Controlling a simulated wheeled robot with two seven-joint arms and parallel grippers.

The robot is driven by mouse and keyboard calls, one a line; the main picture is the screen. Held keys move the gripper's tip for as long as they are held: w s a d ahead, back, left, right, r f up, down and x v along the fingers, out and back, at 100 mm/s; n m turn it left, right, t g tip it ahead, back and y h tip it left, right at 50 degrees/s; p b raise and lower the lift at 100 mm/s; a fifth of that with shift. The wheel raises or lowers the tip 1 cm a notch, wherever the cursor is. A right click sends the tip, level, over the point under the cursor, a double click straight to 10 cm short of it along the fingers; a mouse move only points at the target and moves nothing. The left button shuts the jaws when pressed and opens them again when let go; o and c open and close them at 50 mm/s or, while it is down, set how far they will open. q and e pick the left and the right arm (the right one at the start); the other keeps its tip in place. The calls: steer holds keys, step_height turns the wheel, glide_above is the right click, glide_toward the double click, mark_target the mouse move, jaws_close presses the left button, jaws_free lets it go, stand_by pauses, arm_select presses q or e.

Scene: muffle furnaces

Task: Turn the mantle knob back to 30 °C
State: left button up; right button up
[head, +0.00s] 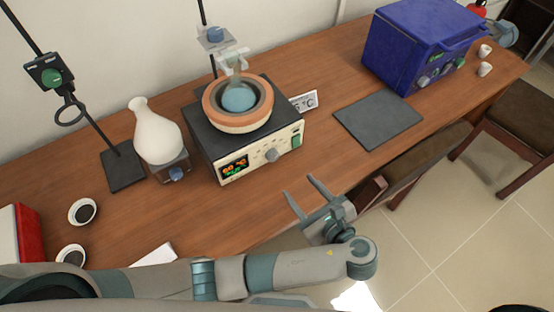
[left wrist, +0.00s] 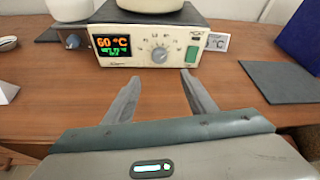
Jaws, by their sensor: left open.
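The heating mantle (head: 225,168) is a dark-topped box with a light front panel, standing in the middle of the table. Its knob (head: 272,155) is on the front panel; it shows larger in the left wrist view (left wrist: 159,54). The display (left wrist: 119,46) reads 60 °C in orange, with smaller green digits below. A round flask (head: 238,97) sits in the mantle's ring. My left gripper (head: 302,193) is open and empty, in front of the panel and apart from the knob. The knob lies beyond the gap between its fingers in the left wrist view. My right gripper is not in view.
A card reading °C (head: 304,101) stands behind the mantle's right side. A white flask (head: 158,135) and stand are left. A dark mat (head: 377,120) and a blue furnace (head: 415,45) are right. A chair (head: 425,155) stands at the table's front edge.

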mark_target(274, 158)
arm_select(q)
steer(key=p+x, duration=0.2)
steer(key=x, duration=1.2)
steer(key=shift+a+r, duration=0.1)
steer(key=shift+p+x, duration=0.35)
steer(key=shift+x, duration=0.45)
steer(key=c, duration=1)
steer(key=shift+c, duration=0.2)
